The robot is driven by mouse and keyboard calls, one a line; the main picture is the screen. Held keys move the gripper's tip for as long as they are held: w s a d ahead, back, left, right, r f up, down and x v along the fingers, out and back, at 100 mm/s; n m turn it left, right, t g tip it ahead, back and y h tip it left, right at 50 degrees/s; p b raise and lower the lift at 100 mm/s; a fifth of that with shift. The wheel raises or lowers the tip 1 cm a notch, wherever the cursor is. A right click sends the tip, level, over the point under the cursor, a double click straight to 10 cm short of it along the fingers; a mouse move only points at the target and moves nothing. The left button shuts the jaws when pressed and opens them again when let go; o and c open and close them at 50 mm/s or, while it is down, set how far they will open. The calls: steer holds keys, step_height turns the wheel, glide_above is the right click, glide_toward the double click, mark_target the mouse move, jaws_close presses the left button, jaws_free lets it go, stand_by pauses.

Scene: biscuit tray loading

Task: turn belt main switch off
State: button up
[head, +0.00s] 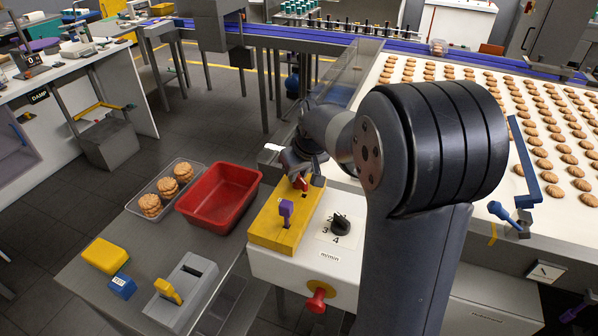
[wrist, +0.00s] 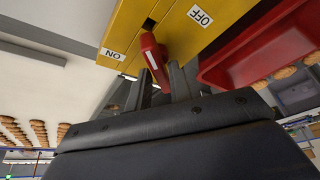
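A red lever (wrist: 155,60) stands out of a dark slot in a yellow switch box (wrist: 190,30). In the wrist view its base is nearer the ON label (wrist: 113,53) than the OFF label (wrist: 200,15). My gripper (wrist: 161,88) has one finger on each side of the lever's end, with a small gap showing on the left, so it looks open around it. In the head view, the yellow box (head: 266,235) sits on a white cabinet, and my gripper (head: 303,178) covers part of the red lever (head: 300,184).
A purple lever (head: 286,209) stands on the same box. Beside it are a black numbered knob (head: 341,225) and a red push button (head: 318,296). A red bin (head: 217,197) and a biscuit tray (head: 140,204) lie left. A biscuit-covered belt (head: 400,68) is right.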

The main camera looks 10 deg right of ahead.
jaws_close()
steer(key=m+h, duration=0.1)
steer(key=m, duration=0.1)
steer(key=m+h, duration=0.1)
steer(key=m, duration=0.2)
steer(key=shift+a+m+b, duration=0.2)
steer(key=shift+m+b, duration=0.1)
steer(key=shift+m+h+b, duration=0.85)
steer(key=shift+m+h, duration=0.05)
steer(key=shift+m, duration=1.3)
steer(key=shift+g, duration=0.3)
steer(key=shift+o, duration=1.8)
jaws_free()
steer(key=shift+a+r, duration=0.1)
